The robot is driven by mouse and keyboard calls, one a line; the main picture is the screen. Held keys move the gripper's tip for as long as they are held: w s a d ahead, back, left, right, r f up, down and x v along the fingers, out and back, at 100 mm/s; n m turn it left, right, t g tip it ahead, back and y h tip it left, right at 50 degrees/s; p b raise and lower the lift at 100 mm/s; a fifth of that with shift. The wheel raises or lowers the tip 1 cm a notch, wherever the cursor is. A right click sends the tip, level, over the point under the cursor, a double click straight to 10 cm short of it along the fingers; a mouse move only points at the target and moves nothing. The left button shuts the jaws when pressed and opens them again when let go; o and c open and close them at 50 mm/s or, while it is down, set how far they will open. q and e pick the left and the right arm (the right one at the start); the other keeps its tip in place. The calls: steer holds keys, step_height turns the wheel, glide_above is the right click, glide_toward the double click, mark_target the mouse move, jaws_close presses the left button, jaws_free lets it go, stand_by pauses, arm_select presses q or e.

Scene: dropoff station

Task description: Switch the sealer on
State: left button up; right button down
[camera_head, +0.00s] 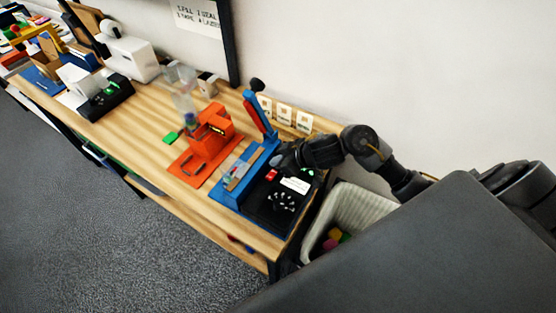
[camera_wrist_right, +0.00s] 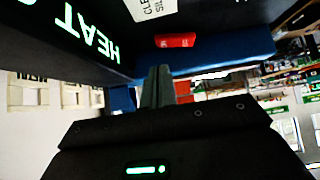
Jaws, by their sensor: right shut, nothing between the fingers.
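The sealer is a blue and black machine at the right end of the wooden bench, with a raised blue arm (camera_head: 257,112) and a black control box (camera_head: 262,207). The box carries a red switch (camera_head: 271,175), a white label and a dial (camera_head: 282,202). My right gripper (camera_head: 286,158) is shut and empty, just behind the box near the switch. In the right wrist view the shut fingers (camera_wrist_right: 158,78) point toward the red switch (camera_wrist_right: 175,40), and lit "HEAT" lettering (camera_wrist_right: 85,30) shows at upper left. I cannot tell whether the fingers touch the box. My left gripper is not in view.
An orange device (camera_head: 208,135) stands left of the sealer. A white bin (camera_head: 352,205) with coloured items is beyond the bench's right end, under my arm. Small cards (camera_head: 284,115) line the wall behind the sealer. A white machine (camera_head: 132,58) stands further left.

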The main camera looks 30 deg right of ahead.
steer(key=w+d+r+p+v, duration=0.1)
steer(key=p+v, duration=0.3)
steer(key=v, duration=0.8)
steer(key=shift+w+r, duration=0.45)
steer(key=shift+w, duration=0.15)
